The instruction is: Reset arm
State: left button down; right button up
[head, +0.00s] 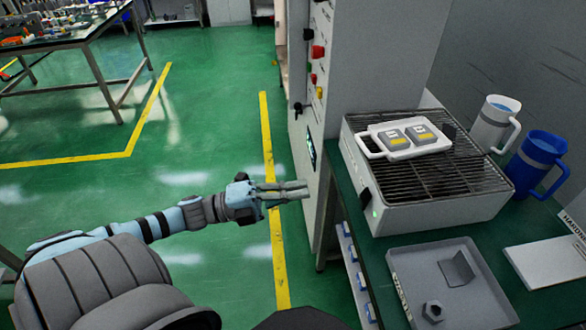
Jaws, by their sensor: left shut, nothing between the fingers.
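My left gripper (283,191) is shut and empty. It is stretched out to the right over the green floor, with its fingertips close to the side of the grey cabinet (375,55); I cannot tell whether they touch it. My left arm (140,228) comes in from the left, light blue and black. My right gripper is not in view.
A white machine with a black grate (425,170) stands on the green bench, bearing a white tray (372,147) with two grey blocks. A grey tray (400,262) holds a nut and a bracket. White (490,125) and blue jugs (537,160) stand behind.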

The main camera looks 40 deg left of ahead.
pick_arm(q)
jog(key=shift+s+a+r, duration=0.1)
jog(key=shift+s+a, duration=0.1)
jog(key=shift+s, duration=0.1)
dwell(0.4)
